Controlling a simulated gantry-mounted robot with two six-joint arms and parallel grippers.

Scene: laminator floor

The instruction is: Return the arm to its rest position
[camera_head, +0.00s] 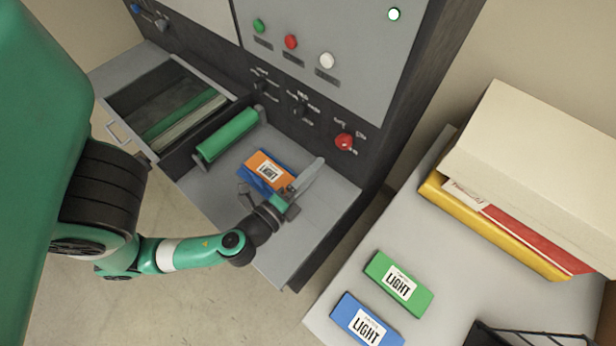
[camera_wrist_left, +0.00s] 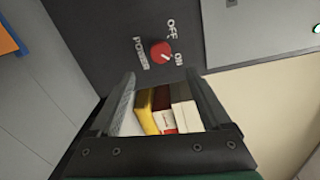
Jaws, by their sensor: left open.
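My left arm (camera_head: 190,252) reaches in from the left, and its gripper (camera_head: 292,206) hangs over the laminator's front tray (camera_head: 325,205). In the left wrist view the two black fingers of this gripper (camera_wrist_left: 163,85) stand apart. No object is held between them; the shelf with folders shows through the gap. The red power knob (camera_wrist_left: 161,50), marked OFF and ON, lies beyond the fingertips; in the head view it (camera_head: 344,141) is on the dark panel, apart from the gripper. My right gripper is not in view.
An orange LIGHT box (camera_head: 262,161) with a blue one (camera_head: 256,183) against it lies on the tray beside the gripper. A green roller (camera_head: 228,136) is left of them. Green (camera_head: 408,272) and blue (camera_head: 350,313) LIGHT boxes lie on the right table (camera_head: 350,262).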

